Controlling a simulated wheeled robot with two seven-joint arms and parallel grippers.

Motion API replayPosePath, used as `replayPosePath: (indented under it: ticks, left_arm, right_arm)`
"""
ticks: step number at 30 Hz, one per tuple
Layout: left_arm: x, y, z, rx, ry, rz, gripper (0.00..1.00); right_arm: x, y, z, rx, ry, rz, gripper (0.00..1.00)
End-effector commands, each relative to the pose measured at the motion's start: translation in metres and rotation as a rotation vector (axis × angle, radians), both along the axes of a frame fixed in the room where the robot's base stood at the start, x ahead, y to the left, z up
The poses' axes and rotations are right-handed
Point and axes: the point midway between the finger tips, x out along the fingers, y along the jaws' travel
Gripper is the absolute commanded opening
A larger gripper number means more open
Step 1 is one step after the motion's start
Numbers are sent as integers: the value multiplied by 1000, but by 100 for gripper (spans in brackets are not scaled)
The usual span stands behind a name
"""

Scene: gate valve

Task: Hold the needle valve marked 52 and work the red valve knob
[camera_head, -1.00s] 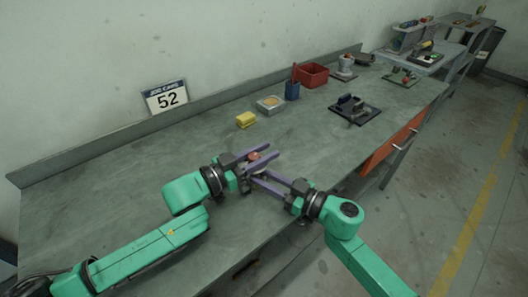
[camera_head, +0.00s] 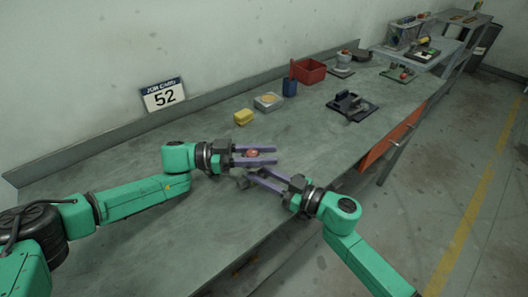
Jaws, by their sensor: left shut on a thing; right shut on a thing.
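The needle valve is small and dark, and only its grey end (camera_head: 243,183) shows clearly at my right gripper's fingertips. Its red knob (camera_head: 254,153) shows between the purple fingers of my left gripper (camera_head: 258,155), which comes in level from the left and is shut on the knob. My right gripper (camera_head: 262,180) comes from the lower right and is shut on the valve body, near the bench front. The fingers hide most of the valve, and no number can be read on it.
The grey bench (camera_head: 110,185) is clear left of the grippers. Behind them stand a yellow block (camera_head: 243,117), a shallow dish (camera_head: 268,102), a blue cup (camera_head: 290,88) and a red bin (camera_head: 310,71). A dark fixture (camera_head: 352,106) sits to the right.

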Motion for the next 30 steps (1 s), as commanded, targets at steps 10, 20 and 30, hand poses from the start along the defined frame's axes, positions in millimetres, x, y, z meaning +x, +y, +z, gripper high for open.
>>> replayPosePath:
  ticks: [10,20,30]
  left_arm:
    - [-2,1,1,0,-2,-113,0]
    - [-2,1,1,0,-1,-124,0]
    - [-3,1,1,0,0,-124,66]
  right_arm:
    - [-2,2,-1,-1,1,6,0]
    - [-2,1,-1,-1,1,6,0]
    - [-1,1,-1,-1,2,4,0]
